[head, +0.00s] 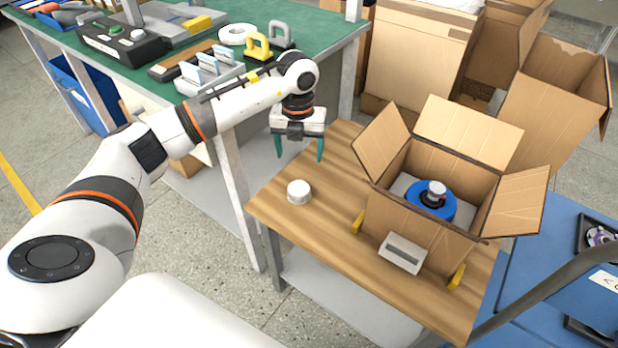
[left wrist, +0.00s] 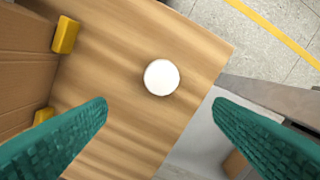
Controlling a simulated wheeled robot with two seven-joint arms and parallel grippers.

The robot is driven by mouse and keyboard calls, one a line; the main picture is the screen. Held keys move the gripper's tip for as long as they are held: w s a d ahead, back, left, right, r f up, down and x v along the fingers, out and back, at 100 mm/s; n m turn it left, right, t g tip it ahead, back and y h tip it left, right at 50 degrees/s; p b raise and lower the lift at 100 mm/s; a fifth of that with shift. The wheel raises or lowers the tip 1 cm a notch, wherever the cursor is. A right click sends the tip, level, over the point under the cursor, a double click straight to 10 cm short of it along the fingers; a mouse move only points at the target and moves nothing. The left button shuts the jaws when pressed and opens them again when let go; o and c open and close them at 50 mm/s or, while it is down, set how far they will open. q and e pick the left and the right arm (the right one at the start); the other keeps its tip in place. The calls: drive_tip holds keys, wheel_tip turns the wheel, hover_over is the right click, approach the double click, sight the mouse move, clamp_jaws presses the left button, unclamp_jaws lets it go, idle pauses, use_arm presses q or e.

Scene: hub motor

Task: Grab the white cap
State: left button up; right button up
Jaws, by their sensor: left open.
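The white cap (head: 299,191) is a short round cylinder on the wooden table (head: 330,222), near its left corner. In the left wrist view the cap (left wrist: 161,77) shows from above as a white disc, ahead of and between the two green fingers. My left gripper (head: 299,156) hangs above the back left part of the table with its fingers apart and empty. The cap stands clear of the fingers. My right gripper is in neither view.
An open cardboard box (head: 415,230) holding a blue hub motor (head: 431,197) stands right of the cap. Yellow pieces (head: 357,222) sit at its base. A green-topped workbench (head: 345,33) with tools is behind left. The wood around the cap is bare.

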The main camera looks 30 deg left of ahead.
use_arm(q)
drive_tip(key=b, duration=0.1)
hover_over(298, 187)
drive_tip(key=f, duration=0.6)
drive_tip(key=shift+w+d+f, duration=0.1)
drive_tip(key=shift+w+f, duration=0.2)
drive_tip(key=shift+s+f+b, duration=0.1)
drive_tip(key=shift+f+b, duration=0.2)
drive_tip(key=shift+f, duration=0.2)
drive_tip(key=f+b, duration=0.1)
drive_tip(key=f, duration=0.3)
drive_tip(key=shift+s+f, duration=0.1)
drive_tip(key=shift+s, duration=0.1)
drive_tip(key=c, duration=1)
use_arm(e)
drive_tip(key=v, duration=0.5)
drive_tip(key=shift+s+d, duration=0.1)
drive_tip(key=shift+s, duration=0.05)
